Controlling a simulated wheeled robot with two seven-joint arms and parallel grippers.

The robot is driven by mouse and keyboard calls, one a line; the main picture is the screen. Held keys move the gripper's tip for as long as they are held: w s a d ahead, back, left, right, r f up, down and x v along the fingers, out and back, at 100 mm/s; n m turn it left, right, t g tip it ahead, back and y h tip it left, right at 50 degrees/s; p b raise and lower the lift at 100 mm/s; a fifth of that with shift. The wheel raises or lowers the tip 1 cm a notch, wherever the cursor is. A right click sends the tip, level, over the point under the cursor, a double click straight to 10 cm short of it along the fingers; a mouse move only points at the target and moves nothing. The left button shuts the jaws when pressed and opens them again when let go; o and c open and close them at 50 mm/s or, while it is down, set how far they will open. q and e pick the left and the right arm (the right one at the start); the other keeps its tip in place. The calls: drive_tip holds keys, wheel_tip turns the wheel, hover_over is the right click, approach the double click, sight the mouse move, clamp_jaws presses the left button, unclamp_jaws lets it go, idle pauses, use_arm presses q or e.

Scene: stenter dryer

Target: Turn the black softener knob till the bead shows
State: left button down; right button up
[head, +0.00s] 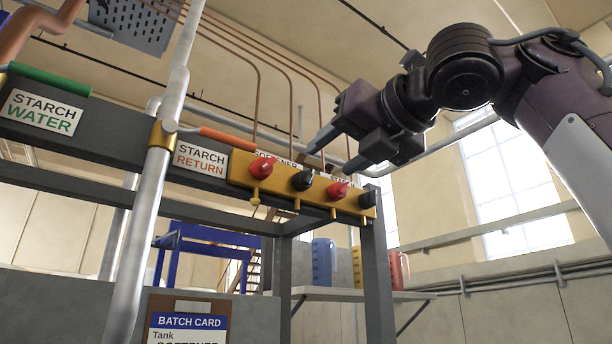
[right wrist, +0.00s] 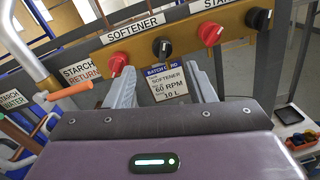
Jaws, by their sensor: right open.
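The black softener knob (head: 301,180) is the second knob from the left on a brass panel (head: 283,190). In the right wrist view the black knob (right wrist: 162,47) sits beyond my fingertips, between their lines. The SOFTENER label (right wrist: 132,30) is above it, partly hidden by my gripper in the head view. My right gripper (head: 341,150) is open and empty, above and to the right of the knob in the head view. Its fingers (right wrist: 160,85) also show in the right wrist view, with no visible contact with the knob. I cannot make out a bead on the knob. My left gripper is not in view.
A red knob (head: 261,167) is left of the black one; another red knob (head: 337,190) and black knob (head: 367,199) are to its right. A grey pipe (head: 158,165) stands left. The orange starch return handle (head: 228,139) is close by. A batch card (head: 187,322) is below.

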sight(311, 174)
drive_tip(key=p+x, duration=0.2)
drive_tip(key=x, duration=0.4)
drive_tip(key=shift+w, duration=0.35)
drive_tip(key=shift+w+a+p, duration=0.3)
drive_tip(key=shift+w+p, duration=0.05)
drive_tip(key=shift+p, duration=0.05)
drive_tip(key=shift+s+d, duration=0.1)
drive_tip(key=shift+d, duration=0.1)
drive_tip(key=shift+c, duration=0.2)
drive_tip(key=c, duration=0.9)
drive_tip(key=shift+m, duration=0.4)
